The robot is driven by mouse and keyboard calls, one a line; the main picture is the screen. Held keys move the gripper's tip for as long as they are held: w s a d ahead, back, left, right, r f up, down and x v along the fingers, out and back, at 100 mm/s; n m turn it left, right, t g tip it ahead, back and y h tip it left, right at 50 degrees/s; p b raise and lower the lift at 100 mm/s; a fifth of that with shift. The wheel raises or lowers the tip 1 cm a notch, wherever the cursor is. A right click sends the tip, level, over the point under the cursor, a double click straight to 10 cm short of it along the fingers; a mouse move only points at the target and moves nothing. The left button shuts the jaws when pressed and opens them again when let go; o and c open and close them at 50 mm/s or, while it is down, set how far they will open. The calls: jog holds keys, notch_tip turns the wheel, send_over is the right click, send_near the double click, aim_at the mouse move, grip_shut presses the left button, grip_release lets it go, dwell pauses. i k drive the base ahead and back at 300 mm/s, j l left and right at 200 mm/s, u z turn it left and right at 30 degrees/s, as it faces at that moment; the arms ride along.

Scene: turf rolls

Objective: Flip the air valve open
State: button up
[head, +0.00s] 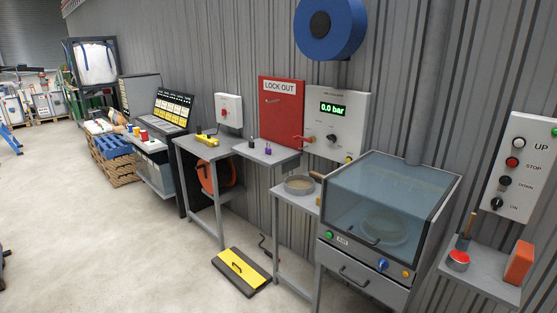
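A white air panel (352,110) hangs on the corrugated wall right of centre, with a green display (334,109) reading 0.0 bar. A small red lever (303,139) lies roughly level at the panel's lower left and looks like the air valve's handle. A dark knob (332,138) sits to its right, and a small yellow part shows at the panel's lower edge. The lever's exact mounting is too small to make out. My gripper is not in view.
A red LOCK OUT cabinet (282,108) adjoins the panel's left side. Below are a small grey shelf (270,154) and a glass-lidded cabinet (390,200). A yellow-topped foot pedal (242,268) lies on the floor in front. Open floor (120,250) extends to the left.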

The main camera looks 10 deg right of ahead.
aim_at(294, 138)
jog(key=i+j+z, duration=0.1)
jog(key=i, duration=0.4)
jog(key=i+j+z, duration=0.1)
jog(key=i, duration=0.35)
jog(key=i+j+z, duration=0.35)
jog(key=i+j, duration=0.35)
jog(key=i, duration=0.25)
jog(key=i+j+z, duration=0.4)
jog(key=i+j, duration=0.45)
